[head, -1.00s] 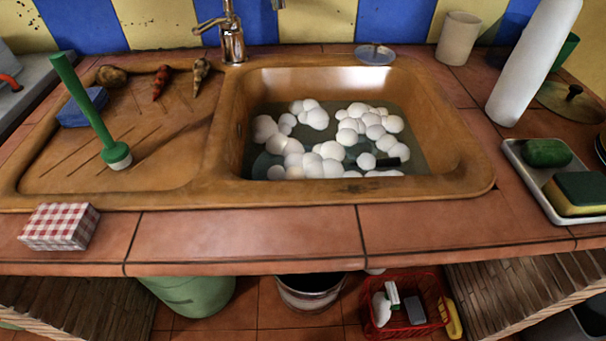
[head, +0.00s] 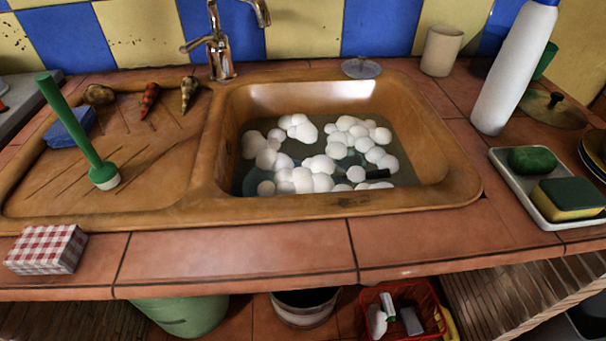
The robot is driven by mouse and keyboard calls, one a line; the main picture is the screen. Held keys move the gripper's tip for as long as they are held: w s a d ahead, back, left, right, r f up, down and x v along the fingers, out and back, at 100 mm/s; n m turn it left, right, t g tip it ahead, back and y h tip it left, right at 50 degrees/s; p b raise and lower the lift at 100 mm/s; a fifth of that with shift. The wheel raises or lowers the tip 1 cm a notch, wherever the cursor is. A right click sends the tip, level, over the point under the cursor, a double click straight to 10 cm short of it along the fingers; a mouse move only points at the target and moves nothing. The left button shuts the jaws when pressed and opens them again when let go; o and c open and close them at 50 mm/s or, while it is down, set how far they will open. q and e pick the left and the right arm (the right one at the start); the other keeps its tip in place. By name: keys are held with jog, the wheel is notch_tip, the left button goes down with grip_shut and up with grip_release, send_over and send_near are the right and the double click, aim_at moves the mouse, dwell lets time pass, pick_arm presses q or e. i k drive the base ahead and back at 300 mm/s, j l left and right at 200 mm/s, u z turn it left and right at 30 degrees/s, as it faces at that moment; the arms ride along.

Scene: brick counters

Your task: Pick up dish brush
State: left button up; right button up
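The dish brush (head: 86,141) has a long green handle and a round green head with pale bristles. It stands bristles down on the brown sink's ridged drainboard (head: 150,178), left of the basin, with its handle leaning up to the left. Nothing is holding it. Neither of my grippers shows in the head view.
A blue sponge (head: 70,127) lies close behind the brush, and several small vegetables (head: 150,100) lie at the drainboard's back. A red checkered box (head: 47,249) sits on the front edge. The basin (head: 330,205) holds water and foam. A white bottle (head: 514,70) stands right.

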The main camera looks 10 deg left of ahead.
aim_at(105, 174)
jog(key=u, duration=1.6)
